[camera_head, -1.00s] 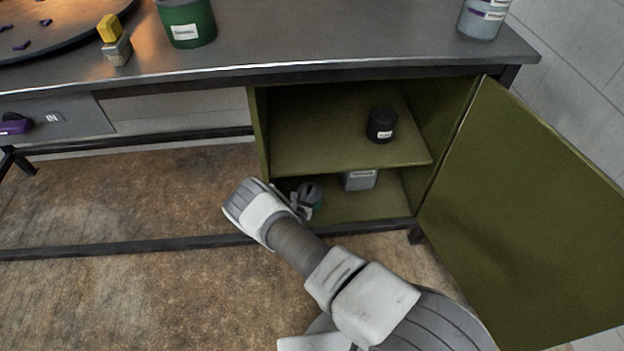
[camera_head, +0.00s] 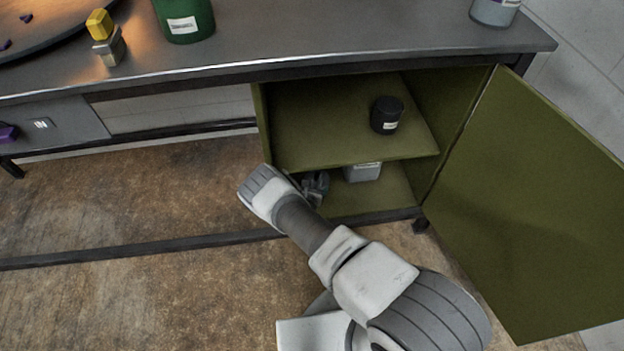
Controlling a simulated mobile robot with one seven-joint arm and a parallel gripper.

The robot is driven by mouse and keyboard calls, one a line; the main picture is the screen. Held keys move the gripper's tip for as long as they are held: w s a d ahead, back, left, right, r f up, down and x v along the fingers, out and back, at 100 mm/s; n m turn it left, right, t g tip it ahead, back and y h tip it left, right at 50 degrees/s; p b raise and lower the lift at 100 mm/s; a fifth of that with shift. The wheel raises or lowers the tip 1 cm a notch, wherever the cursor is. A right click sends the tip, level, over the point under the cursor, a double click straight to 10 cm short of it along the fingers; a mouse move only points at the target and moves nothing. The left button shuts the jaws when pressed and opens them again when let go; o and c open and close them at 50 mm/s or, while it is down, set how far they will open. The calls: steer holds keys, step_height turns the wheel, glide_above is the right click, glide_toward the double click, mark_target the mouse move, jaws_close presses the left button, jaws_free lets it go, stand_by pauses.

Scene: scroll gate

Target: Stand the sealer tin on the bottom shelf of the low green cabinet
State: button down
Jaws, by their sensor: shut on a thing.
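The low green cabinet (camera_head: 348,135) stands under the bench with its door open to the right. My gripper (camera_head: 317,188) is at the left part of its lower opening, in front of the bottom shelf (camera_head: 372,198). It is shut on a small dark tin, taken as the sealer tin, which the fingers and wrist mostly hide. Its label cannot be read, and I cannot tell whether it touches the shelf. A grey labelled container (camera_head: 363,172) stands farther back on the bottom shelf, right of my gripper. Its top is partly covered by the upper shelf.
A black tin (camera_head: 386,115) stands on the upper shelf (camera_head: 330,140). The open door (camera_head: 535,200) bounds the right side. The bottom shelf is clear at right front. A green tin (camera_head: 185,18), a yellow-topped block (camera_head: 106,38) and a grey tin (camera_head: 494,10) are on the bench.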

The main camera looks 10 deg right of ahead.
steer(key=shift+w+f, duration=0.1)
steer(key=shift+f, duration=0.3)
steer(key=shift+f, duration=0.1)
steer(key=c, duration=0.8)
jaws_free()
steer(key=shift+p+v, duration=2.3)
steer(key=shift+v, duration=3.8)
